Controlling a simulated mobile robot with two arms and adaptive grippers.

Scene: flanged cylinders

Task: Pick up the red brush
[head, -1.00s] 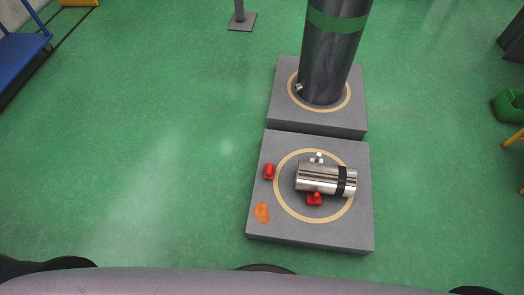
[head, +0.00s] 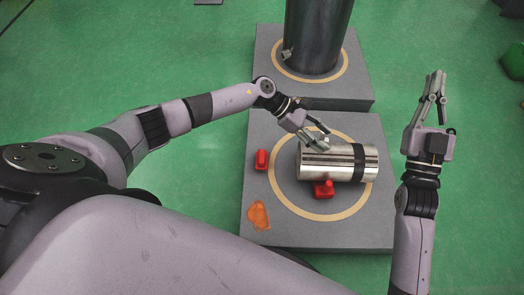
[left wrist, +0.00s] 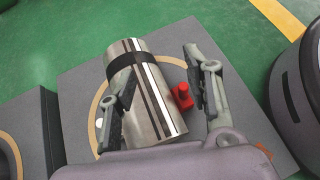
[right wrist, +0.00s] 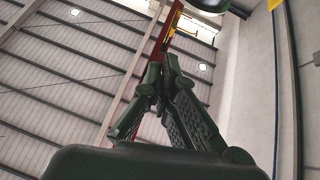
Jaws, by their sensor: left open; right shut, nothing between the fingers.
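Two small red objects lie on the near grey platform. A plain red block (head: 262,160) sits left of the steel cylinder (head: 325,164). A red piece with a knob (head: 323,189) sits against the cylinder's near side; it also shows in the left wrist view (left wrist: 183,96). I cannot tell which is the brush. My left gripper (head: 325,139) is open above the cylinder's left end. In the left wrist view its fingers (left wrist: 160,80) appear either side of the cylinder and red piece; contact is unclear. My right gripper (head: 437,78) is shut and empty, right of the platform, pointing away.
The near platform (head: 365,231) carries a tan ring and an orange patch (head: 258,216). Behind it a second platform (head: 355,88) bears a tall dark column (head: 318,35). Green floor is open to the left. A green bin (head: 514,62) is at the right edge.

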